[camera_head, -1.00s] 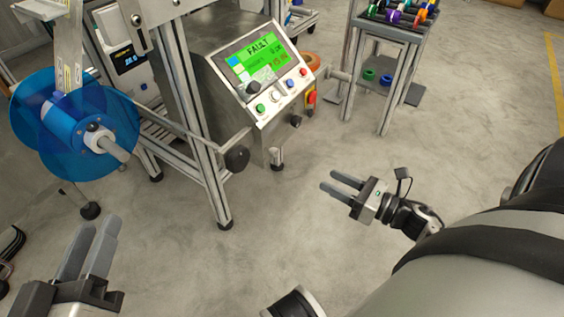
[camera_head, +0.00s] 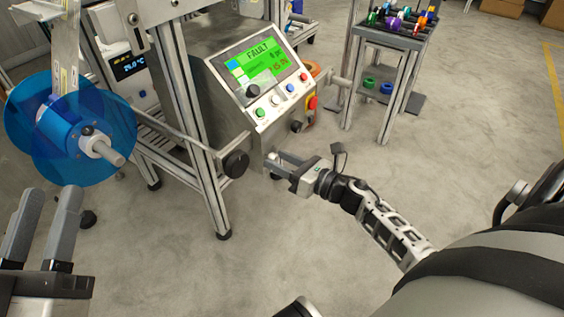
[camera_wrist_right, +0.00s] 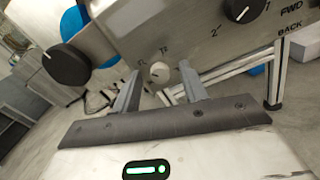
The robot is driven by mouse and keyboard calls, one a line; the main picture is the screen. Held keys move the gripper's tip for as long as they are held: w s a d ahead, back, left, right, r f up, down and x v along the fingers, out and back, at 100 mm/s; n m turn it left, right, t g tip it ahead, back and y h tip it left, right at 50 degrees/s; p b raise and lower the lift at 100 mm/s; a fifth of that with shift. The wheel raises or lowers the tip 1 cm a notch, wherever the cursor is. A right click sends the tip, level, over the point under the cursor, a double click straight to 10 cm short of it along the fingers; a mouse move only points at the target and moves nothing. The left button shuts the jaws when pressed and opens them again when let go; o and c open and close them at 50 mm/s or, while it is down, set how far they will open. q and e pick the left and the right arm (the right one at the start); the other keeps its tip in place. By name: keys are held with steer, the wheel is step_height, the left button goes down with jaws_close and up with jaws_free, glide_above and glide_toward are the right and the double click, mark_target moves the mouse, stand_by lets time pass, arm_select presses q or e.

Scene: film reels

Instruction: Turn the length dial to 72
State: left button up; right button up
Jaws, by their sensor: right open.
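The dial is not clear in the head view. My left gripper (camera_head: 53,192) is open and empty at lower left.
A black selector knob (camera_wrist_right: 243,10) is right of the dial. A large black knob (camera_head: 236,163) on the frame stands close left of my right gripper. A blue reel (camera_head: 65,125) is at left. A cart (camera_head: 390,60) stands back right. The floor in front is clear.

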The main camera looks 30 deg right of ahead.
jaws_close()
steer(key=shift+m, duration=0.3)
steer(key=shift+r+m+p, duration=0.1)
steer(key=shift+m+p, duration=0.45)
steer(key=shift+m, duration=0.45)
steer(key=shift+m+p, duration=0.35)
steer(key=shift+m, duration=0.55)
steer(key=m+p, duration=0.1)
steer(key=m, duration=0.3)
steer(key=shift+m+p, duration=0.3)
steer(key=shift+p, duration=0.1)
steer(key=m+p, duration=0.2)
steer(key=m, duration=0.4)
arm_select(q)
step_height(320, 180, down, 7)
steer(key=s+n+g+y, duration=0.2)
steer(key=n+g+y, duration=0.1)
steer(key=g, duration=0.1)
steer(key=shift+s+d+g, duration=0.2)
steer(key=shift+g, duration=0.1)
arm_select(e)
steer(key=shift+m, duration=0.5)
